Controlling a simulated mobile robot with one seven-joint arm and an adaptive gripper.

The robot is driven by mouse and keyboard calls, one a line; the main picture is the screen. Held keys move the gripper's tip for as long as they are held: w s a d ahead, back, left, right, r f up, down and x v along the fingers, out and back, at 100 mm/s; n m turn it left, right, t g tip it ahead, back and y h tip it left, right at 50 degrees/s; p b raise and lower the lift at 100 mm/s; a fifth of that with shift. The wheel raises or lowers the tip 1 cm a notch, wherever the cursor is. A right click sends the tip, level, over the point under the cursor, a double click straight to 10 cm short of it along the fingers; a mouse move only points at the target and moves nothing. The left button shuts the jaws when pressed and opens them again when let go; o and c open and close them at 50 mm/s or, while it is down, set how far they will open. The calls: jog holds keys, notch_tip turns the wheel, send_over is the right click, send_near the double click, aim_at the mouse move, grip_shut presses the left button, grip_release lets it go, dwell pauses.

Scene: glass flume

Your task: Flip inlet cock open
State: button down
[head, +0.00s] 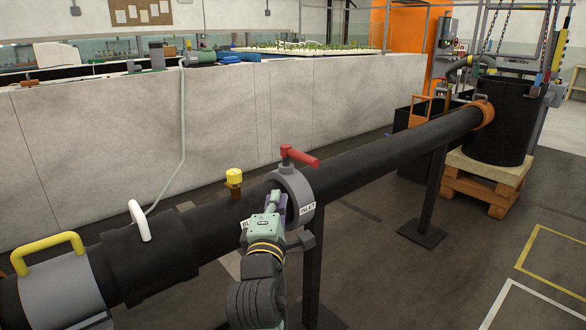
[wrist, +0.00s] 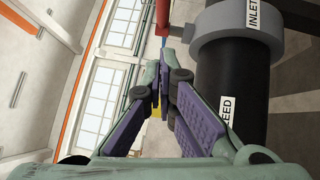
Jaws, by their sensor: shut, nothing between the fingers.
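The inlet cock is a grey collar (head: 297,190) around a black pipe, with a white INLET label. Its red lever (head: 302,157) sits on a short stem on top and points right, at an angle to the pipe. In the wrist view the collar (wrist: 240,45) is at upper right and the red lever (wrist: 162,14) shows at the top, beyond the fingertips. My gripper (head: 276,193) is in front of the collar, below the lever and apart from it. In the wrist view my gripper (wrist: 163,85) has its purple-padded fingers together, with nothing held.
A yellow-capped bleed fitting (head: 234,178) stands on the black pipe (head: 390,146) left of the collar. White (head: 139,220) and yellow (head: 46,250) handles are farther left. A post (head: 312,270) supports the pipe. A black barrel (head: 497,120) stands at the right end. Floor at lower right is clear.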

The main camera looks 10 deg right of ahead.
jog(key=p, duration=0.1)
send_near(296, 156)
jog(key=w+a, duration=0.2)
jog(key=a, duration=0.1)
jog(key=w+d, duration=0.2)
jog(key=d, duration=0.1)
jog(key=shift+w+d+r+p, duration=0.25)
jog(key=shift+w+r+p, duration=0.1)
jog(key=shift+r, duration=0.05)
jog(key=shift+d+n+y, duration=0.3)
jog(key=shift+y, duration=0.2)
